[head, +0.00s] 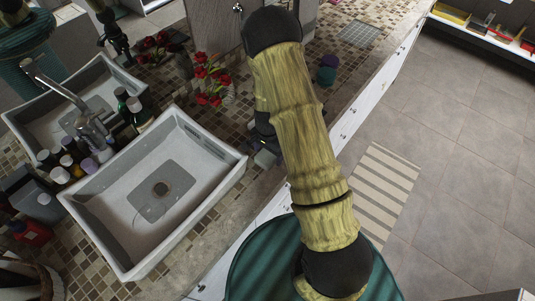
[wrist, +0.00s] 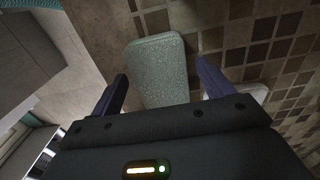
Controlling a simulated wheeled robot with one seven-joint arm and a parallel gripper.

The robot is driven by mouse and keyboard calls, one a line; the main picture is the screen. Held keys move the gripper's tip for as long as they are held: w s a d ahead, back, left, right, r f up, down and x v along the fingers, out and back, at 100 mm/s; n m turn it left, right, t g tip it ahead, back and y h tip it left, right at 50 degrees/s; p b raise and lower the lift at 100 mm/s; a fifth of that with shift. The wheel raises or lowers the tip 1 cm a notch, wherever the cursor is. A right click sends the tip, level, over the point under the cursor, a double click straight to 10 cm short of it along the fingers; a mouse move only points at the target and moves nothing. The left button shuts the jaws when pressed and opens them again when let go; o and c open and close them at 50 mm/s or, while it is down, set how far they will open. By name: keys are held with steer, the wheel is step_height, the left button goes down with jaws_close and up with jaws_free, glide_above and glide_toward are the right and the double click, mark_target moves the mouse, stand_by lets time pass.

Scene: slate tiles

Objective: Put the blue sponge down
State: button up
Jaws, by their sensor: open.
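A pale blue-green sponge (wrist: 158,84) with rounded corners and a speckled face lies between the two dark fingers of my gripper (wrist: 161,68) in the wrist view. The fingers are spread, with a visible gap on each side of the sponge. The sponge appears to rest on the tiled counter (wrist: 262,45), though its contact with the surface is hard to tell.
The near white sink (head: 205,151) is left of my arm, with several bottles (head: 75,160) and a tap (head: 60,90) behind it. Red flowers (head: 212,80) stand at the back. A teal and purple item (head: 327,72) sits farther along the counter. Floor lies right.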

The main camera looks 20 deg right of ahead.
mark_target(268, 155)
step_height(268, 155, up, 11)
steer(key=b, duration=0.2)
stand_by(0.3)
stand_by(0.4)
steer(key=s+r+n+t, duration=0.2)
steer(key=s+r+n, duration=0.8)
steer(key=s, duration=0.4)
steer(key=shift+d+r+n+t, duration=0.15)
steer(key=shift+r+n+t, duration=0.2)
steer(key=shift+r, duration=0.35)
